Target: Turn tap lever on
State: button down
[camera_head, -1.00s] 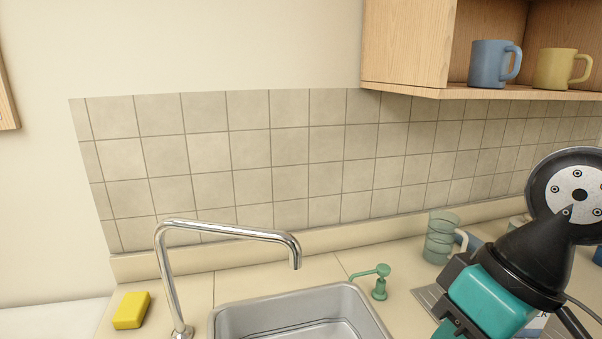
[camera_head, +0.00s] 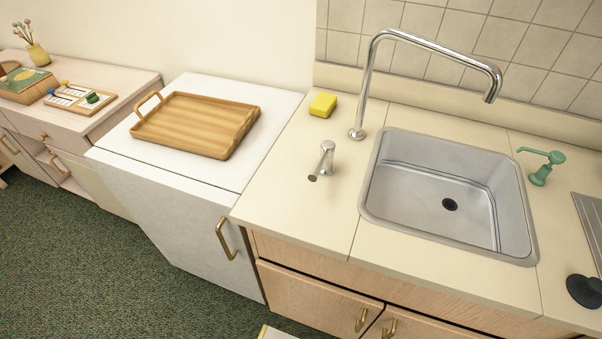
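The tap's chrome spout (camera_head: 430,44) rises from the counter behind the sink's left corner and arches over the basin. A separate short chrome tap lever (camera_head: 322,162) stands on the counter left of the sink, its handle pointing toward the front left. No water shows under the spout. The steel sink (camera_head: 440,165) looks empty, with a dark drain in its floor.
A yellow sponge (camera_head: 323,105) lies behind the lever. A green soap dispenser (camera_head: 541,168) stands right of the sink. A wooden tray (camera_head: 196,124) sits on the white cabinet (camera_head: 175,208) to the left. The counter (camera_head: 290,200) around the lever is clear.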

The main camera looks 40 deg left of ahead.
aim_at(327, 147)
jog(key=k, duration=0.75)
jog(key=u, duration=0.9)
jog(key=i, duration=1.1)
jog(key=u, duration=0.35)
jog(key=k, duration=0.55)
jog(key=z, duration=0.65)
jog(key=i, duration=0.5)
jog(key=z, duration=0.05)
